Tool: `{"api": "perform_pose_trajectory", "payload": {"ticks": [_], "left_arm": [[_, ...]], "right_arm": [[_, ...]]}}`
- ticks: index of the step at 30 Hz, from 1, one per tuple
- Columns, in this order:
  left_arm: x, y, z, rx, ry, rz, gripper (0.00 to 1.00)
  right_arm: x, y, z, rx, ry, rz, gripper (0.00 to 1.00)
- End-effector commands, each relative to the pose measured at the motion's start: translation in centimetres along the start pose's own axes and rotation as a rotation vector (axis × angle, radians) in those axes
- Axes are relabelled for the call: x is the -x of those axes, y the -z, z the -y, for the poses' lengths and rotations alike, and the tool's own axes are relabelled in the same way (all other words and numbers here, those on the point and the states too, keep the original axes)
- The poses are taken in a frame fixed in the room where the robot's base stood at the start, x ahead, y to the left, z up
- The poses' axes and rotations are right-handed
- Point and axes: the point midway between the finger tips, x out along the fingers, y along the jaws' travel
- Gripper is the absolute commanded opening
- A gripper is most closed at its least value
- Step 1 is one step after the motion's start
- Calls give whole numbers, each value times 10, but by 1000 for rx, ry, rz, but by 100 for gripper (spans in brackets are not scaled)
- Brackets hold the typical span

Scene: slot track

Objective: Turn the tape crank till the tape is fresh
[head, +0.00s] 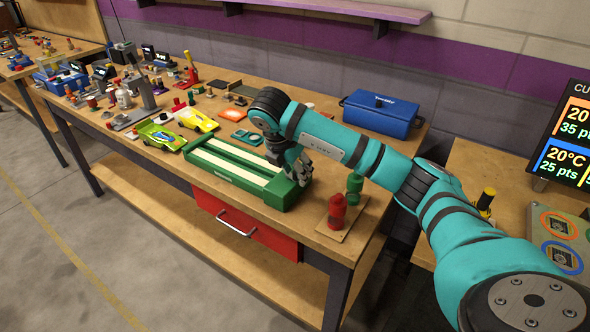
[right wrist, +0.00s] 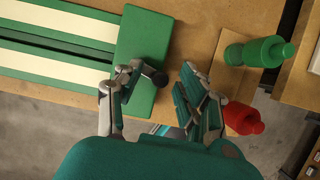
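The tape device is a long green box (head: 233,178) with two cream strips of tape (head: 222,160), lying at the front of the workbench. Its green end block shows in the right wrist view (right wrist: 142,30). My right gripper (head: 299,175) is over the right end of the box. My left gripper is out of view.
A red bottle (head: 337,211) and a green bottle (head: 354,186) stand on a small board just right of the box. A blue toolbox (head: 380,113) is behind my right arm. Yellow (head: 197,120) and green (head: 161,136) toy cars and tools fill the bench further left.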

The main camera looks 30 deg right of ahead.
Motion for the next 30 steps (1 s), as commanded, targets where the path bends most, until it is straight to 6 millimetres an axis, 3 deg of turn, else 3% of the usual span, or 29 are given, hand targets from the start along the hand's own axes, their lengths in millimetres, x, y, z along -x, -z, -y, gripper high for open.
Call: {"api": "perform_pose_trajectory", "payload": {"ticks": [7,21,30], "left_arm": [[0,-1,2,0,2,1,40],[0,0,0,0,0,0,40],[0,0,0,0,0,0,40]], "right_arm": [[13,-1,-1,-1,-3,2,40],[94,-2,0,-1,-3,4,40],[119,0,0,0,-1,1,40]]}}
